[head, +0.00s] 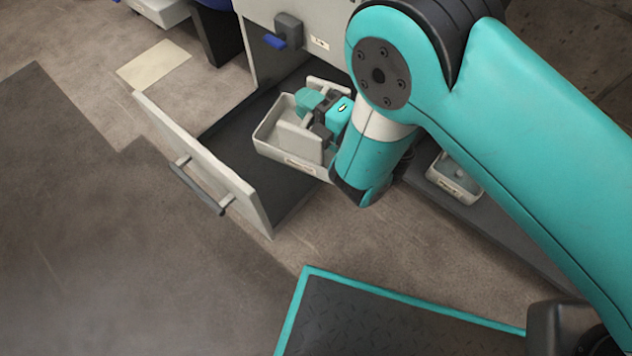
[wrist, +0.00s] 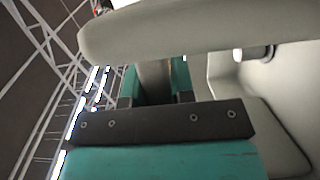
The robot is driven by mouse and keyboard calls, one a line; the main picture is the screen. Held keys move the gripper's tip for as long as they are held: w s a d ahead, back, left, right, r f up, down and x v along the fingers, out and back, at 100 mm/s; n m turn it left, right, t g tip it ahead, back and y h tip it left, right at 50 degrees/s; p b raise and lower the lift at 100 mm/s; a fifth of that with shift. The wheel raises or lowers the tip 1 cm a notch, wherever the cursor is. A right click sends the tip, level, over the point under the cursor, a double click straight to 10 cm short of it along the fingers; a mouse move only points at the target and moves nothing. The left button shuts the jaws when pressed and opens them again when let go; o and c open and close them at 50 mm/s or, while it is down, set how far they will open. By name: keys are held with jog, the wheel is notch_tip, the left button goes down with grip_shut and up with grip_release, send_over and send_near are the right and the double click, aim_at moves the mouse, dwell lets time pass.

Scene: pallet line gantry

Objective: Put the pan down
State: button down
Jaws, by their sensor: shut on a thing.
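The pan (head: 267,135) is a cream, open-topped tray with an upright plate inside it. It is over the right part of the open drawer (head: 245,195); I cannot tell whether its underside touches the drawer floor. My gripper (head: 314,117), with teal fingers, is shut on a part of the pan. In the wrist view the gripper (wrist: 155,84) has a beige piece between its fingers, and the pan (wrist: 230,75) fills the right side and top. My arm hides the pan's right end in the head view.
The drawer's cream front panel (head: 225,180) with a dark handle (head: 193,190) sticks out to the lower left. A smaller cream bin (head: 442,177) with a round piece inside stands right of my wrist. A teal-edged dark mat (head: 390,320) lies in front.

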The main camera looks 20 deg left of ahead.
notch_tip(320, 180, down, 20)
jog(key=b, duration=1.1)
jog(key=shift+r, duration=0.2)
jog(key=shift+f+b, duration=0.2)
jog(key=shift+b, duration=0.2)
jog(key=c, duration=1)
grip_release()
jog(key=shift+o, duration=0.2)
jog(key=shift+r, duration=0.1)
